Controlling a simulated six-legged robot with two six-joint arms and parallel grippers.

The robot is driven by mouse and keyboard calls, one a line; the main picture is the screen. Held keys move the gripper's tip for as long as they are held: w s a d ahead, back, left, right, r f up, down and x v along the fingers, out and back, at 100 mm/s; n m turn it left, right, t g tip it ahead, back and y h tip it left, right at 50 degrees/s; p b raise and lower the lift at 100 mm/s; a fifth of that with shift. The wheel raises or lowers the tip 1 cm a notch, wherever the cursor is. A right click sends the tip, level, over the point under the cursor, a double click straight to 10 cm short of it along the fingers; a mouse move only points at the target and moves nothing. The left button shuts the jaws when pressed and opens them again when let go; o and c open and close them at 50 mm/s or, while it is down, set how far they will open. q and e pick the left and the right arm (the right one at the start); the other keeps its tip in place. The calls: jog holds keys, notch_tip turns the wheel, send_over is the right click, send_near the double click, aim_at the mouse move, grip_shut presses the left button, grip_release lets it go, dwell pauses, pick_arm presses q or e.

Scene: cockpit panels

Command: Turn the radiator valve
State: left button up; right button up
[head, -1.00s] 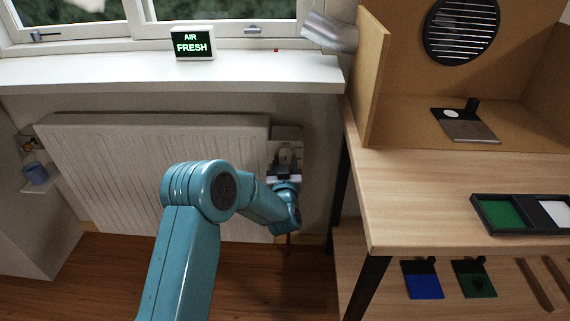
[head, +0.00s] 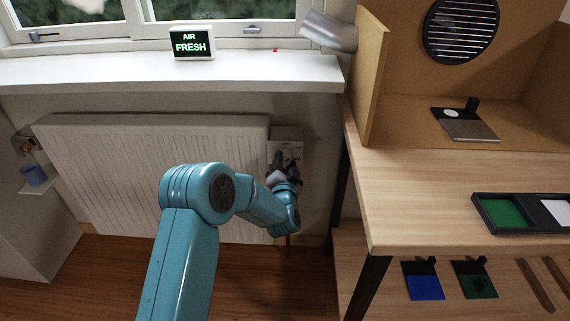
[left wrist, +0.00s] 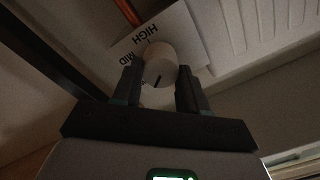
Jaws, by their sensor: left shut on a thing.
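The radiator valve's round pale knob (left wrist: 160,66) shows in the left wrist view, with a dark pointer mark on its face. Behind it is a pale plate (left wrist: 180,32) reading HIGH and MID; its other markings are hidden. The plate (head: 286,138) also shows in the head view, at the right end of the white radiator (head: 150,170). My left gripper (head: 284,166) is at the valve, its dark fingers on either side of the knob and shut on it; the fingers also show in the left wrist view (left wrist: 158,80). My right gripper is not in view.
A wooden workbench (head: 430,190) with a dark leg stands just right of the valve. The white windowsill (head: 120,72) with a lit AIR FRESH sign (head: 193,43) overhangs the radiator. A thin copper pipe (left wrist: 127,12) runs by the plate.

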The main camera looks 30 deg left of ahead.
pick_arm(q)
jog(key=shift+f+m, duration=0.1)
jog(key=shift+m, duration=0.6)
jog(key=o, duration=1.1)
jog(key=shift+c, duration=0.2)
jog(key=p+v, duration=0.2)
jog(key=v, duration=1.4)
jog(key=shift+s, duration=0.25)
